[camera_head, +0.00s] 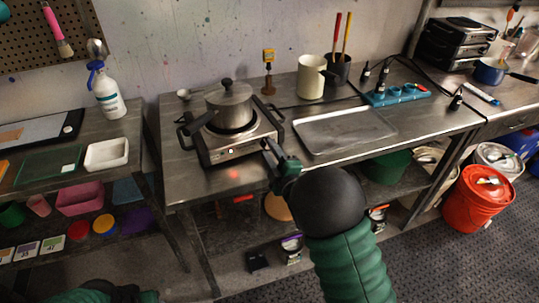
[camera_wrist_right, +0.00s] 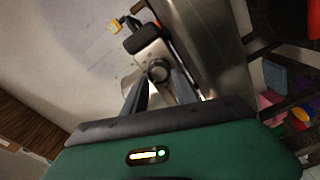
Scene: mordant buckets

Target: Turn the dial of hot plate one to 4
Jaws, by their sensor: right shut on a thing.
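The hot plate (camera_head: 238,150) is a silver box with a dark top on the left part of the steel bench, and a lidded steel pot (camera_head: 230,106) stands on it. My right gripper (camera_head: 268,148) reaches the right end of its front. In the right wrist view the round dark dial (camera_wrist_right: 158,71) sits between the two fingertips, and the gripper is shut on it. The dial's marks and setting are too small to read, and the head view hides it behind the gripper. Part of my left arm (camera_head: 110,291) shows at the bottom left edge; its fingers cannot be made out.
A steel tray (camera_head: 345,129) lies right of the hot plate. A cream mug (camera_head: 311,77) and a yellow-topped stand (camera_head: 268,70) are behind. A spray bottle (camera_head: 106,93) and white dish (camera_head: 107,154) are on the left table. An orange bucket (camera_head: 470,200) stands on the floor right.

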